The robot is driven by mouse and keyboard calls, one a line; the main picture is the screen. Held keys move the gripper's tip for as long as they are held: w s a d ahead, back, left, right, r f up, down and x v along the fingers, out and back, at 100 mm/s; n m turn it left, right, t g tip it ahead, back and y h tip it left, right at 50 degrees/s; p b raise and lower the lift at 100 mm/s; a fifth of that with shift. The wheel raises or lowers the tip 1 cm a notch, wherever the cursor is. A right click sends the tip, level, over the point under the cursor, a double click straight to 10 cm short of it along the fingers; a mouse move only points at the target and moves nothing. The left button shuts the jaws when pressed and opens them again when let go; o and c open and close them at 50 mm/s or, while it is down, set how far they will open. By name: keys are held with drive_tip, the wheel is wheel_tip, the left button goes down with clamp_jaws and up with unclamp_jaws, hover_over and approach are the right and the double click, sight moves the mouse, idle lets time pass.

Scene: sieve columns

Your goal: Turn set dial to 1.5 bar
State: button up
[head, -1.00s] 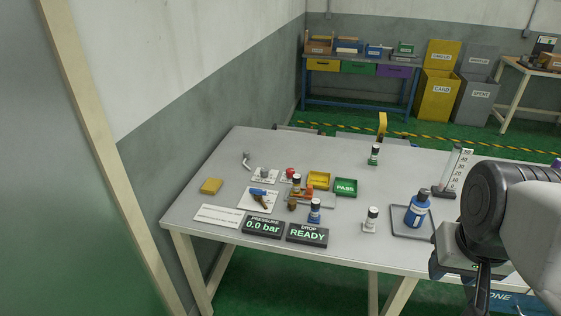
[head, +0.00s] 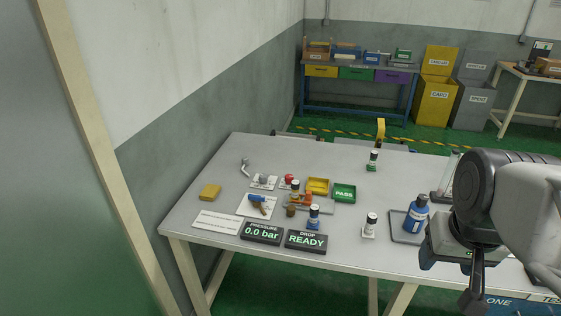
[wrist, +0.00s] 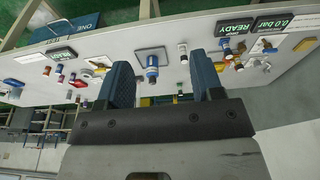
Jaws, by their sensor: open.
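The pressure display (head: 262,232) stands at the table's front left and reads 0.0 bar. A small grey knob (head: 264,180) sits on a white labelled plate behind it and looks like the set dial; its scale is too small to read. A red knob (head: 288,180) is just to its right. My gripper (head: 474,292) hangs at the table's front right edge, far from the knob. In the wrist view, my gripper (wrist: 165,88) has its two dark blue fingers apart with nothing held between them.
A drop display (head: 306,241) reads READY. A blue bottle (head: 416,214) stands on a grey tray. A yellow block (head: 210,192) lies far left.

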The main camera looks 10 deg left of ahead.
drive_tip(key=w+a+r+n, duration=0.2)
drive_tip(key=w+a, duration=0.2)
drive_tip(key=w, duration=0.6)
drive_tip(key=w+a+r+n, duration=0.1)
drive_tip(key=w+a, duration=0.3)
drive_tip(key=w, duration=0.6)
drive_tip(key=n+g, duration=0.3)
drive_tip(key=n, duration=0.6)
hover_over(263, 175)
drive_tip(key=f, duration=2.7)
drive_tip(key=shift+s+d+f, duration=0.1)
drive_tip(key=shift+d+f, duration=0.15)
drive_tip(key=shift+a+f, duration=0.25)
drive_tip(key=shift+a, duration=0.1)
drive_tip(key=shift+f, duration=0.1)
drive_tip(key=shift+f, duration=3.85)
